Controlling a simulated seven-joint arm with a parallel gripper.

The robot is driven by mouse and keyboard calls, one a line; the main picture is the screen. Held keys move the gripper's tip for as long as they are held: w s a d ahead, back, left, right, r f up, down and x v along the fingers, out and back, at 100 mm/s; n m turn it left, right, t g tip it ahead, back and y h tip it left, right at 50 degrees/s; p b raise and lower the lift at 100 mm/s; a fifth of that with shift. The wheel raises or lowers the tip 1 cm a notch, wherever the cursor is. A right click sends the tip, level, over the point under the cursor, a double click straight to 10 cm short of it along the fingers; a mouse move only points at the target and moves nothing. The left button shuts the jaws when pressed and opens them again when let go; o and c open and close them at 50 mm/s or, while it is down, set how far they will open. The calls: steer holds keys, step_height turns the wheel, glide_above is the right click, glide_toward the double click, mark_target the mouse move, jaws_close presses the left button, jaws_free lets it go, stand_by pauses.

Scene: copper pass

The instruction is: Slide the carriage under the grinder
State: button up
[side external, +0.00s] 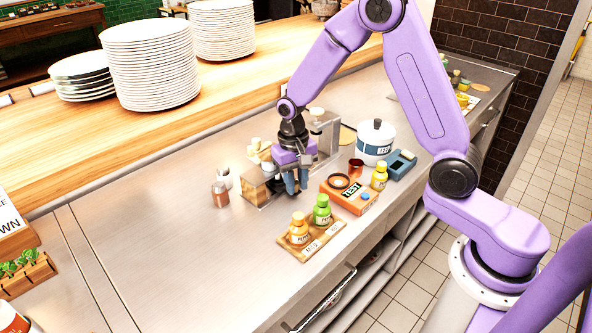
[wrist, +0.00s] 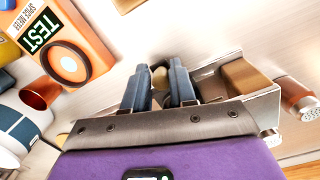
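A low metal fixture (side external: 257,193) lies along the counter under my gripper, with a tan block at its left end. The tan block (wrist: 246,77) also shows right of my fingers in the wrist view. I cannot tell which part of the fixture is the carriage. A grey upright frame (side external: 328,134), which looks like the grinder, stands just behind my gripper. My gripper (side external: 297,186) points down at the fixture. In the wrist view its two blue-grey fingers (wrist: 158,72) stand apart, with a small beige knob (wrist: 159,79) between them. Whether they touch the knob is unclear.
An orange TEST box (side external: 349,195) lies right of my gripper, with a copper cup (side external: 356,167) and white pot (side external: 375,143) beyond. A tray with two bottles (side external: 311,242) lies in front. Shakers (side external: 220,193) stand left. The counter farther left is clear.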

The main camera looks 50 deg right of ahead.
steer(key=shift+o, duration=0.7)
steer(key=a+n, duration=0.1)
steer(key=a, duration=0.2)
steer(key=shift+w+a+r, duration=0.1)
steer(key=shift+w+r, duration=0.05)
steer(key=shift+r, duration=0.7)
steer(key=shift+w+a+r, duration=0.1)
steer(key=shift+r, duration=0.75)
steer(key=shift+s+d+r, duration=0.1)
steer(key=shift+d+r, duration=0.05)
steer(key=shift+r, duration=0.5)
steer(key=shift+s+d+r, duration=0.1)
steer(key=shift+d+r, duration=0.05)
steer(key=shift+r, duration=0.5)
steer(key=shift+s, duration=0.1)
